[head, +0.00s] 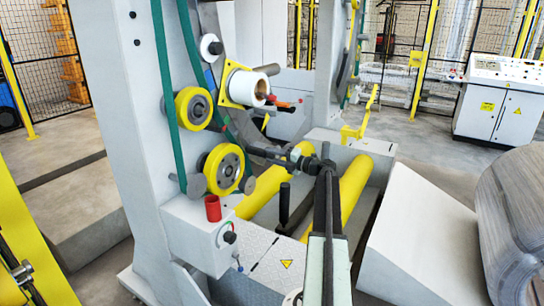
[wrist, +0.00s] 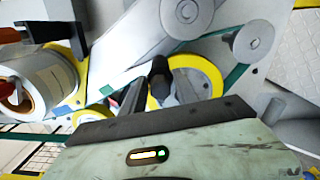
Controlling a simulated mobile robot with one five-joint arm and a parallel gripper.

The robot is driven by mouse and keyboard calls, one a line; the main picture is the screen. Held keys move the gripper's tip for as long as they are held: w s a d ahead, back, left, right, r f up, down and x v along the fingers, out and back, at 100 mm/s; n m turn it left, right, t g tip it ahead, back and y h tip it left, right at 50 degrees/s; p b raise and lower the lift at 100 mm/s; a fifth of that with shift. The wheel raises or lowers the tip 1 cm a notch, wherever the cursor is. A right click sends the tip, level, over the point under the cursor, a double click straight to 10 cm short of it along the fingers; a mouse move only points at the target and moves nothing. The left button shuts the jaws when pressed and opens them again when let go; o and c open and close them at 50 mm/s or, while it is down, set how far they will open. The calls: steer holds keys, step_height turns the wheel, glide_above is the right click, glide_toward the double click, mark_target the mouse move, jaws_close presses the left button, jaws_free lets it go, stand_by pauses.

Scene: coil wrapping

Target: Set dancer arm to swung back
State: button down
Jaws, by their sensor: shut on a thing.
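My gripper (head: 264,150) reaches in from the right in the head view, beside the lower yellow wheel (head: 224,170) on the wrapping machine's post. In the wrist view, my gripper (wrist: 159,88) has its dark fingers closed around a dark round-ended handle (wrist: 160,69), which I take to be the dancer arm's grip. A yellow-rimmed wheel (wrist: 205,75) is behind the handle. A dark grey curved arm (head: 239,124) runs down past the wheels toward my fingertips in the head view. Its lower end is hidden by my gripper, so its exact swing position cannot be told.
A white roll (head: 246,87) on a yellow plate sits just above my gripper. Another yellow wheel (head: 194,108) is on the post. Yellow rollers (head: 350,195), a black upright post (head: 284,205) and a red cap (head: 212,207) are nearby. A large coil (head: 515,215) stands right.

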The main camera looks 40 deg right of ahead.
steer(key=shift+s+a+f, duration=0.1)
steer(key=shift+a, duration=0.05)
stand_by(0.4)
steer(key=c, duration=1.2)
jaws_free()
steer(key=shift+o, duration=0.2)
steer(key=v, duration=0.8)
